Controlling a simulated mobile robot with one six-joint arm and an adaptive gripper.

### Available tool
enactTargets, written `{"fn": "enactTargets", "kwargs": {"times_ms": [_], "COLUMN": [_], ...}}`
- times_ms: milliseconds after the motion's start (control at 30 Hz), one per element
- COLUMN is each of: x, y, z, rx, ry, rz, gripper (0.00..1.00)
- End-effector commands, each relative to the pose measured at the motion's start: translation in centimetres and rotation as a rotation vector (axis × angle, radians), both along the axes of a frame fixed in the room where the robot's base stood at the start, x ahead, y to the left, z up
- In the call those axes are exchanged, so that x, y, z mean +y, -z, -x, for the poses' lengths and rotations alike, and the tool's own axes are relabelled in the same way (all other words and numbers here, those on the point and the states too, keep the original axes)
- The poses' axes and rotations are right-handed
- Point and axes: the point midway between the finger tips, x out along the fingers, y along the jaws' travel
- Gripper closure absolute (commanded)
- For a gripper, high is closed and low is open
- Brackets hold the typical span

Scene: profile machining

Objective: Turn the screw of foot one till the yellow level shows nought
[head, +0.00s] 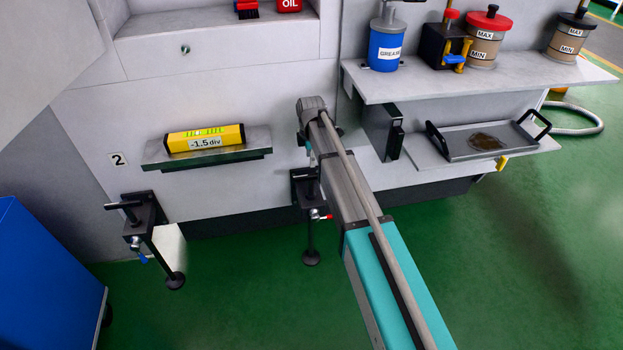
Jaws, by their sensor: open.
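The yellow level (205,138) lies on a grey ledge (168,154) on the machine's front. Its display reads -1.5 div. A black foot (301,186) with a red-tipped lever (325,216) stands in the middle, partly behind my arm; its number label is not visible. Its threaded rod ends in a round pad (311,258) low by the floor. Another foot (146,212), with a blue lever (141,257), is at the left below the label 2 (118,159). My arm reaches to the middle foot's upper side. My gripper's fingers are hidden behind the arm.
A shelf (400,92) at the upper right holds a blue grease pot (386,48) and other containers. A handled tray (465,148) with a dark puddle sits below it. A blue cabinet (42,275) stands at the left. The green floor in front is clear.

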Motion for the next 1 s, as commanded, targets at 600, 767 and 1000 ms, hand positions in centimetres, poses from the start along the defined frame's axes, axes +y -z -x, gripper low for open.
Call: {"fn": "enactTargets", "kwargs": {"times_ms": [600,767,1000], "x": [-0.1,-0.1,-0.2], "y": [5.1,6.2,7.4], "z": [0.0,0.0,0.0], "rx": [0.000,0.000,0.000], "ry": [0.001,0.002,0.002], "rz": [0.000,0.000,0.000], "gripper": [0.40,0.40,0.40]}}
